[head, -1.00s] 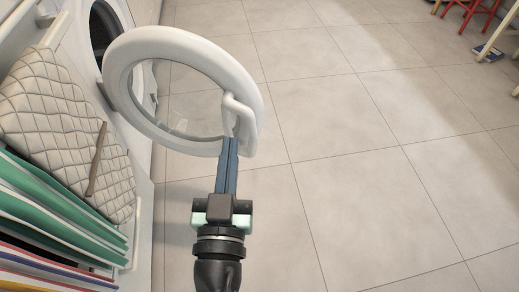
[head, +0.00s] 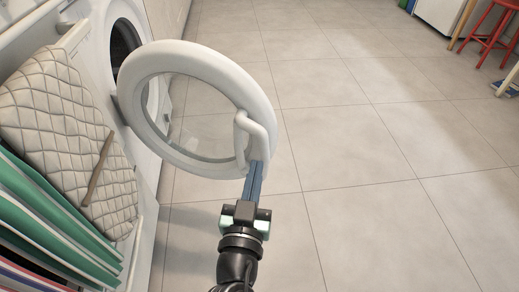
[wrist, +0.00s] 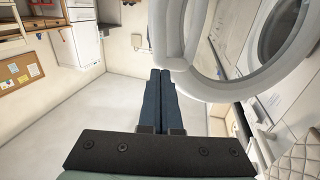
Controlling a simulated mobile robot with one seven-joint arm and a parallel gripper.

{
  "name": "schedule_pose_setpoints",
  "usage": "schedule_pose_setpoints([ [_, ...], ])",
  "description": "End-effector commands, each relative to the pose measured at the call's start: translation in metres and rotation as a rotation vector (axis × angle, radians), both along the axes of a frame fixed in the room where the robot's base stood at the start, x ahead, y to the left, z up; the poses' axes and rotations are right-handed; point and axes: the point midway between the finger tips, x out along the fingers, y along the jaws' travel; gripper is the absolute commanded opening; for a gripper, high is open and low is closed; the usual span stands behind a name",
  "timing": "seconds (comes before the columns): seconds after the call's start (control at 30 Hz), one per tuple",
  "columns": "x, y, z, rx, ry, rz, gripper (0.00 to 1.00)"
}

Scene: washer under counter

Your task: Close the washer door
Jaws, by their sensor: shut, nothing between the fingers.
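The washer door (head: 157,60) is a round white ring with a clear glass middle, and it stands wide open from the washer (head: 93,58). The door also shows in the wrist view (wrist: 222,88). Its white handle (head: 258,133) sits on the ring's right side. My gripper (head: 254,168) is shut and empty, its blue fingers pointing up at the lower end of the handle. In the wrist view the shut fingertips (wrist: 160,73) are close beside the handle (wrist: 168,35). I cannot tell whether they touch it.
A quilted beige pad (head: 65,125) and green and white striped cloth (head: 50,215) are at the left, in front of the washer. A red stool (head: 490,38) stands far right. The tiled floor (head: 350,150) right of the door is clear.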

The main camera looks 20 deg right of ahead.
Motion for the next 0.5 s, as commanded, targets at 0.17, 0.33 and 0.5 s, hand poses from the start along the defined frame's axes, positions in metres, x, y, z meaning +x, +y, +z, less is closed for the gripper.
schedule_pose_setpoints([
  [0.17, 0.025, -0.016, 0.000, -0.002, -0.002, -0.002, 0.00],
  [0.33, 0.040, -0.024, 0.000, -0.001, -0.001, -0.001, 0.00],
  [0.5, 0.046, -0.027, 0.000, 0.000, 0.000, 0.000, 0.00],
])
